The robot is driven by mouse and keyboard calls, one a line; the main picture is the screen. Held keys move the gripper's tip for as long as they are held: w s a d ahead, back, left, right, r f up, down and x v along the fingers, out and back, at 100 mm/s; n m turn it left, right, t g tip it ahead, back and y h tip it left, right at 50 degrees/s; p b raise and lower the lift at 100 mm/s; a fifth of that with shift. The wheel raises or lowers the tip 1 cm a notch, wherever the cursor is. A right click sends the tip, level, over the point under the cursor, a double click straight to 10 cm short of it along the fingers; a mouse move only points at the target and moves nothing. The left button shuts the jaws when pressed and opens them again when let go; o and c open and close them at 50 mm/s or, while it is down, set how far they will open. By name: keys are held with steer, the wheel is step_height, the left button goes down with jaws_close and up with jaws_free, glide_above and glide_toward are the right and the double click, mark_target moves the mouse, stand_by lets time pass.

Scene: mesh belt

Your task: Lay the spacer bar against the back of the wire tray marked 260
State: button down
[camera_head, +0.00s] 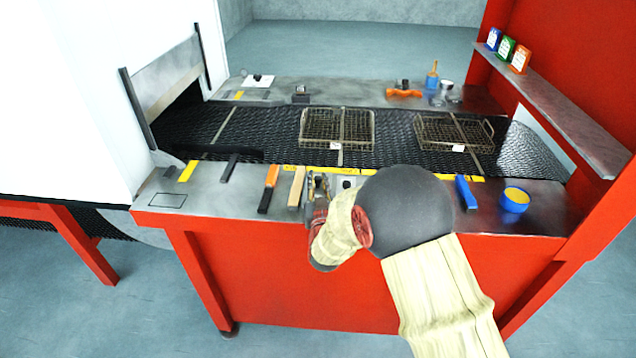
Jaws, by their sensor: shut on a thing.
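Two wire trays stand on the dark mesh belt, a middle one (310,128) and a right one (432,135). Each has a white tag on its near side, too small to read, so I cannot tell which is marked 260. My gripper (318,184) is low over the front ledge, pointing away from me, short of the belt. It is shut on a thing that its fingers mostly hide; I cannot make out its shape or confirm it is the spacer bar. A tan bar (296,187) lies on the ledge just left of the fingers.
On the front ledge lie a yellow strip (188,171), a black bar (230,167), an orange-handled tool (268,188), a blue bar (466,193) and a yellow-blue roll (516,199). An orange tool (403,93) lies on the back ledge. The belt between the trays is clear.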

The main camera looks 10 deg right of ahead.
steer(key=c, duration=2.2)
jaws_free()
steer(key=shift+f, duration=0.2)
steer(key=o, duration=0.4)
steer(key=shift+r, duration=0.1)
steer(key=shift+o, duration=0.6)
